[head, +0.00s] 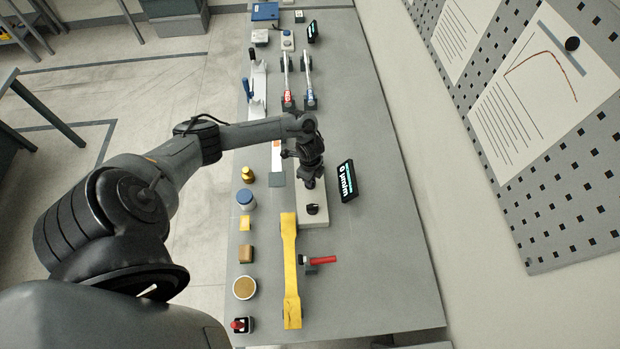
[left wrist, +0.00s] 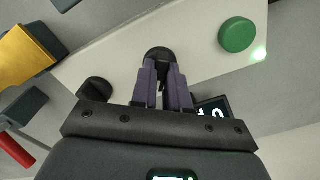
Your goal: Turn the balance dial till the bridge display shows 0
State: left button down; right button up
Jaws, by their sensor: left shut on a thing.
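The bridge box (head: 322,216) is a pale box on the bench, and it also shows in the left wrist view (left wrist: 190,35). The bridge display (head: 347,181) stands tilted beside it and appears to read 0 µm/m. In the left wrist view only part of the display (left wrist: 213,110) shows. My left gripper (head: 311,184) points down over the box. In the left wrist view its purple fingers (left wrist: 164,68) are shut on a round black dial (left wrist: 158,52), which they partly cover. My right gripper is not in view.
A yellow specimen (head: 290,270) and a red-handled tool (head: 322,260) lie near the box. A green button (left wrist: 237,35) is on the box. Several small containers line the bench's left edge. The bench right of the display is clear.

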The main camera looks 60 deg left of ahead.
pick_arm(q)
jog(key=c, duration=1.1)
grip_release()
jog(key=shift+r, duration=0.1)
notch_tip(320, 180, up, 11)
jog(key=shift+f, duration=0.15)
jog(key=d+r+t+h+p, duration=0.1)
jog(key=d+t+p, duration=0.35)
jog(key=d, duration=2.05)
jog(key=s+r+n, duration=0.3)
jog(key=s+r, duration=0.1)
jog(key=s+r+n+p, duration=0.1)
jog(key=s+r+n, duration=0.2)
jog(key=s+r, duration=0.1)
jog(key=s+r+n+g+p, duration=0.1)
jog(key=s+r+n, duration=0.2)
jog(key=s+r, duration=0.1)
jog(key=shift+s+d+r+n+y, duration=0.1)
jog(key=shift+s+r+n+y, duration=0.05)
jog(key=shift+s+n+y, duration=0.3)
